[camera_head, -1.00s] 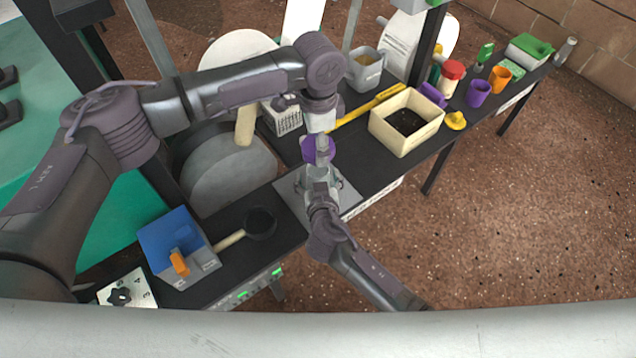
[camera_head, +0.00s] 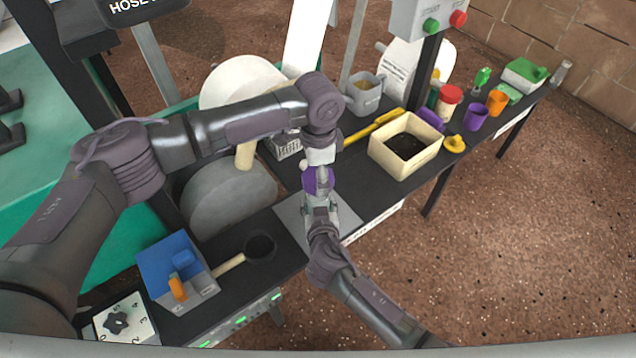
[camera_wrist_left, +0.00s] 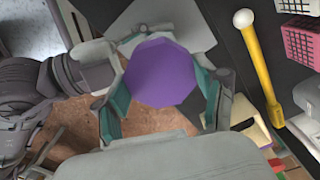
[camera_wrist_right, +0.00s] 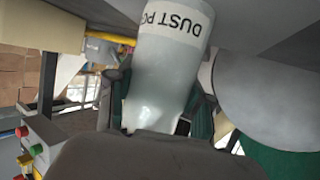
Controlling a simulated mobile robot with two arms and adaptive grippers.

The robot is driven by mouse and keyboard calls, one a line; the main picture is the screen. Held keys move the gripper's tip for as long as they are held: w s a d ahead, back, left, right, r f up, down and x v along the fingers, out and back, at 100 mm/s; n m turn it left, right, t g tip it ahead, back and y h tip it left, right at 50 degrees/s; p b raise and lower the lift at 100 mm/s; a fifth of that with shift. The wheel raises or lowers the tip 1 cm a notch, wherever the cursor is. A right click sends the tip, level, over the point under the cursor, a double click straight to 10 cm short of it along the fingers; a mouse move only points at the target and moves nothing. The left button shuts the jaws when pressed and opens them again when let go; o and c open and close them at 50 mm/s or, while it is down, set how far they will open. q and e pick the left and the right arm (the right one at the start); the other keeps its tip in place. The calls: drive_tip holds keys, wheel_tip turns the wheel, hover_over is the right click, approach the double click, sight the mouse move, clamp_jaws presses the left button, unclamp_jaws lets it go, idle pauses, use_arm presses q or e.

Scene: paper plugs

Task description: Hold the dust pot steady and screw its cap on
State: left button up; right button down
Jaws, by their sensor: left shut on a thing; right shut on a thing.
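The dust pot (camera_wrist_right: 165,75) is a pale, translucent pot with a "DUST PO" label, close up in the right wrist view. My right gripper (camera_head: 320,203) is shut on it, above the grey plate on the bench. The purple cap (camera_wrist_left: 163,74) fills the middle of the left wrist view, between the teal pads of my left gripper (camera_wrist_left: 163,88), which is shut on it. In the head view the purple cap (camera_head: 317,181) shows directly above the right gripper, with the left gripper over it. Whether the cap touches the pot's rim is hidden.
A grey plate (camera_head: 346,217) lies on the black bench below the grippers. A cream box of dark soil (camera_head: 379,157) stands to the right, with a yellow tool (camera_head: 372,128) behind it. A blue box (camera_head: 160,262) and a black scoop (camera_head: 260,247) are at left.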

use_arm(q)
drive_tip(key=shift+f, duration=1.35)
drive_tip(key=shift+f, duration=0.1)
drive_tip(key=shift+f, duration=0.75)
drive_tip(key=shift+f, duration=0.6)
drive_tip(key=m, duration=2.9)
